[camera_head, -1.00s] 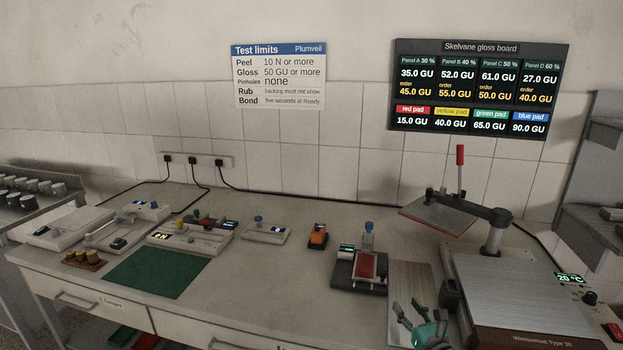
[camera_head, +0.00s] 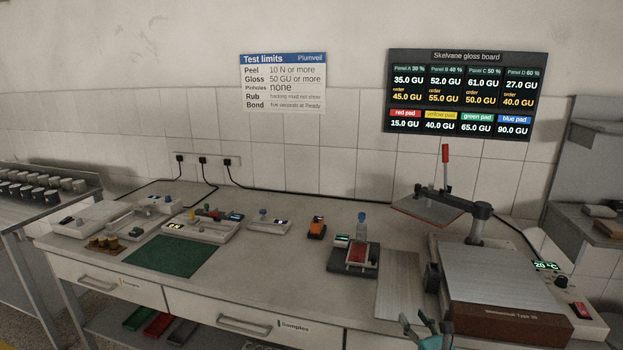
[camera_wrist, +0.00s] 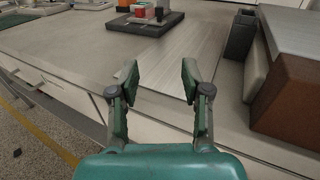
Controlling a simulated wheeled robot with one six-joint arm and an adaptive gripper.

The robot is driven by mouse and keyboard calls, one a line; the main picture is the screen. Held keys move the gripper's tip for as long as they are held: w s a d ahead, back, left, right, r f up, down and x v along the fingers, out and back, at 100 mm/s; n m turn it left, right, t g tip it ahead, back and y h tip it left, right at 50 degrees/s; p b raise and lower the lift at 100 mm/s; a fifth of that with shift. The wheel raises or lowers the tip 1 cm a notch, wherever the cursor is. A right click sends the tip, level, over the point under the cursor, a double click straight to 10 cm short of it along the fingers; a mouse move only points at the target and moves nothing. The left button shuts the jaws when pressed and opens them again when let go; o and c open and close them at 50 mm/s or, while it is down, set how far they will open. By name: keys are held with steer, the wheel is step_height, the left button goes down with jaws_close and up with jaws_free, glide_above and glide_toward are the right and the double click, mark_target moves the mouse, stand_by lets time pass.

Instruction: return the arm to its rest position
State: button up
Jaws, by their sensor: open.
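My gripper (camera_wrist: 160,83) is open and empty in the wrist view, its two green-padded fingers apart. It hangs in front of the bench's front edge, with a ribbed metal plate (camera_wrist: 185,50) beyond it. In the head view my gripper (camera_head: 426,328) shows only partly at the bottom edge, below the plate (camera_head: 400,283) and left of the brown press base. The fingers touch nothing that I can see.
The bench (camera_head: 290,275) carries a brown press (camera_head: 505,322) with a raised lid arm at right. A dark cup (camera_head: 432,277) stands beside the plate. A dark stand with a red block (camera_head: 361,257), an orange device (camera_head: 317,228) and a green mat (camera_head: 165,262) stand further left.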

steer(key=s+a+f+n+g+h, duration=0.1)
steer(key=s+a+f+n, duration=0.15)
steer(key=s+f, duration=0.45)
steer(key=s+a+f+n+h, duration=0.1)
steer(key=s+f+n, duration=0.35)
steer(key=s, duration=0.45)
steer(key=s+a+f+n+g+h, duration=0.15)
steer(key=s+n, duration=0.25)
steer(key=s, duration=0.4)
steer(key=s+a+f+n, duration=0.1)
steer(key=s+f+n, duration=0.2)
steer(key=s, duration=0.6)
steer(key=s+r+n, duration=0.4)
steer(key=s+n, duration=0.2)
steer(key=s, duration=0.3)
steer(key=s+a+r+n, duration=0.1)
steer(key=s+r+n, duration=0.4)
steer(key=s+n, duration=0.2)
steer(key=s+a+r+n, duration=0.1)
steer(key=s+r+n, duration=0.4)
steer(key=s, duration=0.5)
steer(key=shift+s+a+r+n, duration=0.2)
steer(key=shift+s+a+n, duration=0.1)
steer(key=shift+n, duration=0.4)
